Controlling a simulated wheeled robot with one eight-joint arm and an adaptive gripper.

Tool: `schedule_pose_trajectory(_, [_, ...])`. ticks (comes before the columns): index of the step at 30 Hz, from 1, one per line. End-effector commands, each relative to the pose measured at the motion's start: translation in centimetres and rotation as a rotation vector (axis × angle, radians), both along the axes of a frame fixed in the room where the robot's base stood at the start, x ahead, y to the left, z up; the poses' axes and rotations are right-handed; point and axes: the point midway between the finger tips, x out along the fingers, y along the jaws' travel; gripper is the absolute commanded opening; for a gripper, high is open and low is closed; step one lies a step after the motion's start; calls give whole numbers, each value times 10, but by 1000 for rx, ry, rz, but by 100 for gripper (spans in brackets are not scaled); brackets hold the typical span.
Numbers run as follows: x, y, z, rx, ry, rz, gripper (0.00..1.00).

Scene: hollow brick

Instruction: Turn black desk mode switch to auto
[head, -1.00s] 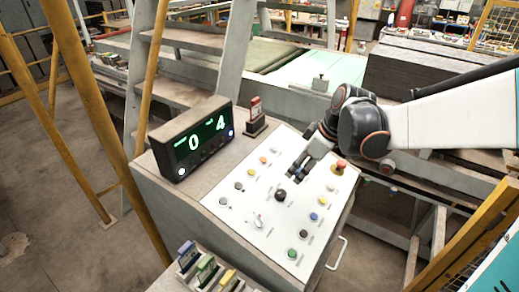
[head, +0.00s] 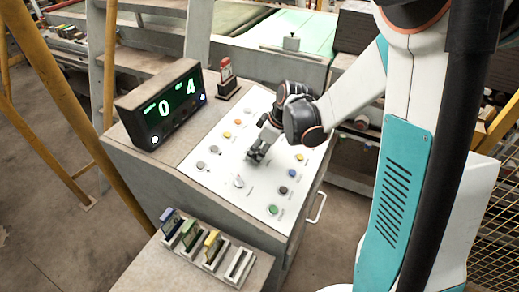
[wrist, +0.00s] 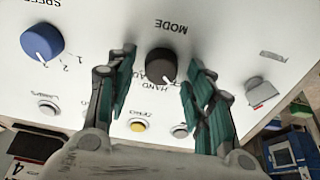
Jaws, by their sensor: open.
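The black mode switch (wrist: 161,65) is a round knob on the white desk panel, under the printed word MODE seen upside down in the wrist view. A white mark shows at its lower edge, near the partly covered HAND and AU lettering; I cannot tell exactly which word it points at. My gripper (wrist: 160,60) is open, with one green-padded finger on each side of the knob and visible gaps on both sides. In the head view my gripper (head: 258,153) is low over the middle of the panel and hides the switch.
A blue speed knob (wrist: 42,40) sits beside the switch in the wrist view, with a grey switch (wrist: 260,92) on the other side. A display (head: 165,108) reading 0 and 4 stands behind the panel (head: 215,180). Coloured card holders (head: 200,240) stand in front.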

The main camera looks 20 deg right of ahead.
Motion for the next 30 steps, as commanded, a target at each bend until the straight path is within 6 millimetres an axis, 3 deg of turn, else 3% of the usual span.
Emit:
schedule_pose_trajectory(7, [0,0,-1,0,0,0,48])
schedule_pose_trajectory(13, [0,0,0,0,0,0,6])
schedule_pose_trajectory(23, [0,0,-1,4,4,-21,6])
schedule_pose_trajectory(30, [0,0,-2,26,26,-127,6])
